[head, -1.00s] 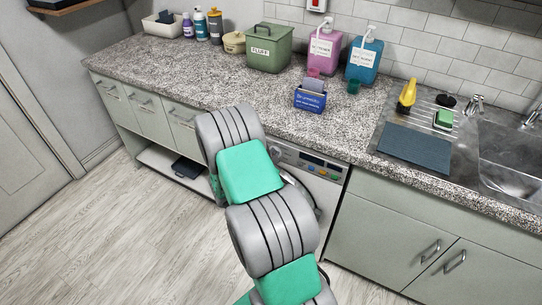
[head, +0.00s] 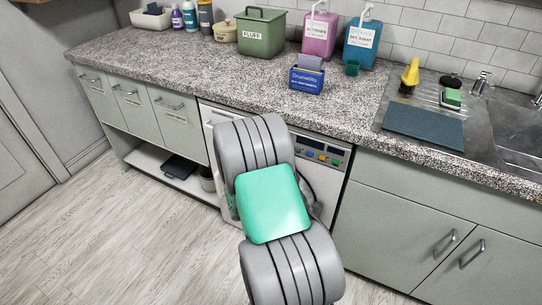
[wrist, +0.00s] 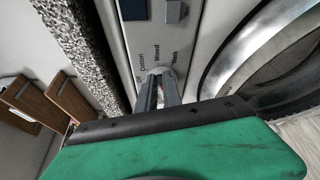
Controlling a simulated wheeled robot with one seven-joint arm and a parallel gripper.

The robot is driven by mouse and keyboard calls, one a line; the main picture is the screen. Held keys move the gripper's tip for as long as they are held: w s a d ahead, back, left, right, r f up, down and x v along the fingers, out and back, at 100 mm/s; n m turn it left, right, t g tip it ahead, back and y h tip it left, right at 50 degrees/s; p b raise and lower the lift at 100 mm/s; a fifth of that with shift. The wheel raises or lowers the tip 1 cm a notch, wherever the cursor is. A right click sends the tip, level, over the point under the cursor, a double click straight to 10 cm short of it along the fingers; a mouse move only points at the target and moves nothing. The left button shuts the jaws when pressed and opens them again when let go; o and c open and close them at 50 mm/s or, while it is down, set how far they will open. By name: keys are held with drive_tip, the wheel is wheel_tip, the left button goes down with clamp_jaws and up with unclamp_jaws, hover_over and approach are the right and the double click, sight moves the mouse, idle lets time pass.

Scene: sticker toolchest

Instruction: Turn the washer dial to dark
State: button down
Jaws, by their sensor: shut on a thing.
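The washer's control panel (head: 320,149) shows under the counter in the head view, partly hidden by my arm. In the wrist view the light panel (wrist: 190,50) carries printed words, among them "Mixed" and "Dark". The pale dial (wrist: 157,71) sits just below these words, mostly covered by my fingers. My gripper (wrist: 159,88) is at the panel with its two fingers around the dial, shut on it. The dial's pointer cannot be made out. In the head view my gripper is hidden behind my arm.
The washer's round door (wrist: 270,55) is close to the right of my gripper in the wrist view. The speckled counter edge (wrist: 85,45) runs close on the left. On the counter are a blue card box (head: 307,79), a green bin (head: 262,33) and a sink (head: 515,125).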

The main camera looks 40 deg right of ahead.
wheel_tip(320, 180, down, 3)
drive_tip(key=m+h+b, duration=0.1)
drive_tip(key=m+b, duration=0.3)
drive_tip(key=b, duration=0.5)
drive_tip(key=m+t+h+b, duration=0.1)
drive_tip(key=m+b, duration=0.2)
drive_tip(key=b, duration=0.6)
drive_tip(key=shift+w+r+m+h, duration=0.1)
drive_tip(key=shift+r+m+h, duration=0.05)
drive_tip(key=shift+m+h, duration=0.2)
drive_tip(key=shift+r+m+b, duration=0.15)
drive_tip(key=shift+m+b, duration=0.2)
drive_tip(key=shift+b, duration=0.1)
drive_tip(key=c, duration=1.5)
unclamp_jaws()
